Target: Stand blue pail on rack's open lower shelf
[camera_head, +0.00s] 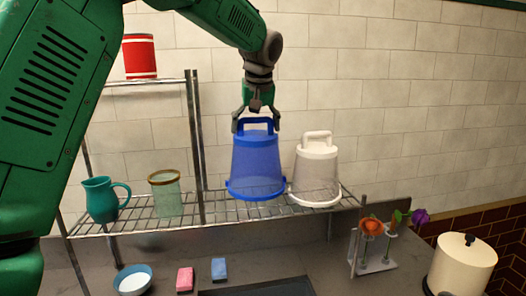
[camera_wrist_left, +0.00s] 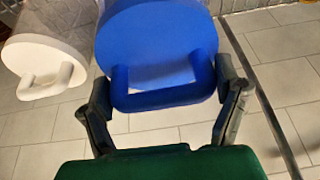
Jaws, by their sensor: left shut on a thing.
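The blue pail (camera_head: 255,165) is upright, with its wide end down and its handle on top. It is at the lower wire shelf (camera_head: 155,222) of the rack, between the middle post and the white pail (camera_head: 315,170). I cannot tell whether its base touches the wires. My left gripper (camera_head: 256,124) comes from above and is shut on the blue pail's handle. In the left wrist view the blue pail (camera_wrist_left: 155,45) fills the space between the two fingers, and the white pail (camera_wrist_left: 40,60) shows at the left. My right gripper is not in view.
A teal jug (camera_head: 102,200) and a glass jar (camera_head: 167,193) stand on the shelf's left part. A red canister (camera_head: 139,57) is on the upper shelf. Below are a bowl (camera_head: 133,280), pink sponge (camera_head: 185,279), blue sponge (camera_head: 219,269), flower holder (camera_head: 375,262) and cream canister (camera_head: 462,265).

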